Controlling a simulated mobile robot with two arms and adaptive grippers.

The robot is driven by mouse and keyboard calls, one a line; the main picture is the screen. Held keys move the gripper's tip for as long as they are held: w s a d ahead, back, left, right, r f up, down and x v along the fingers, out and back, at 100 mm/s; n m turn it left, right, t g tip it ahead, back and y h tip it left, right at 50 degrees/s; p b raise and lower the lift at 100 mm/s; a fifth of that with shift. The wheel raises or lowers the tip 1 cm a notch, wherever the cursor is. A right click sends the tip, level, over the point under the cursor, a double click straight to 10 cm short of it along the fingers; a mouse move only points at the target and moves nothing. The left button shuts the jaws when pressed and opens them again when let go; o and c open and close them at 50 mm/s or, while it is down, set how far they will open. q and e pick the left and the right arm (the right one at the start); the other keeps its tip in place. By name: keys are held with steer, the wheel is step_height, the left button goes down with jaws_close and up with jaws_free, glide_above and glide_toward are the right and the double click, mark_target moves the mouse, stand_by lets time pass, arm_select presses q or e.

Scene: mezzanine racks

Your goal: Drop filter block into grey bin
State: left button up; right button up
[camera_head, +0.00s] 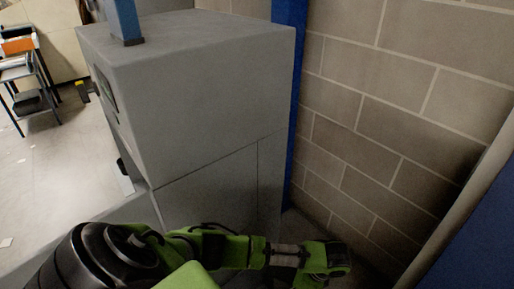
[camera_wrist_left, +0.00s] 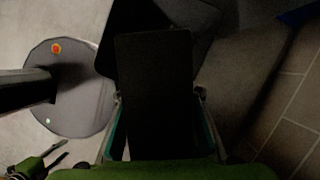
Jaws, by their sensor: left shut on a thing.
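My left gripper (camera_wrist_left: 158,98) shows in the left wrist view, with its fingers on both sides of a dark, flat-faced block. I take this to be the filter block (camera_wrist_left: 155,75); it is nearly black and fills the middle of the view. My left gripper is shut on it. In the head view my green left arm reaches right along the bottom edge, and its gripper and the block are hidden. My right gripper (camera_wrist_left: 70,157) shows at the lower left of the wrist view, fingers apart and empty. I cannot make out a grey bin for certain in either view.
A large grey cabinet (camera_head: 200,90) stands close ahead of my arm in the head view. A blue post (camera_head: 289,80) and a block wall (camera_head: 400,90) are right of it. A small table (camera_head: 22,72) stands far left, with open floor (camera_head: 60,165) before it.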

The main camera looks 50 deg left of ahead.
arm_select(q)
steer(key=a+f+m+t+h+b, duration=0.1)
steer(key=a+f+m+t+b, duration=0.2)
steer(key=a+f+m, duration=0.2)
steer(key=s+a+f+m+t+h+b, duration=0.1)
steer(key=a+f+m+t+b, duration=0.1)
steer(key=f+m, duration=0.9)
steer(key=a+f+b, duration=0.1)
steer(key=a, duration=0.1)
steer(key=shift+s+a+f+m+t+b, duration=0.2)
steer(key=shift+a+f+m+t+b, duration=0.05)
steer(key=shift+a+m+t+b, duration=0.15)
steer(key=o, duration=1.2)
steer(key=shift+o, duration=0.2)
steer(key=shift+s+r, duration=0.1)
steer(key=shift+r, duration=0.05)
steer(key=v, duration=1.1)
steer(key=shift+r, duration=0.4)
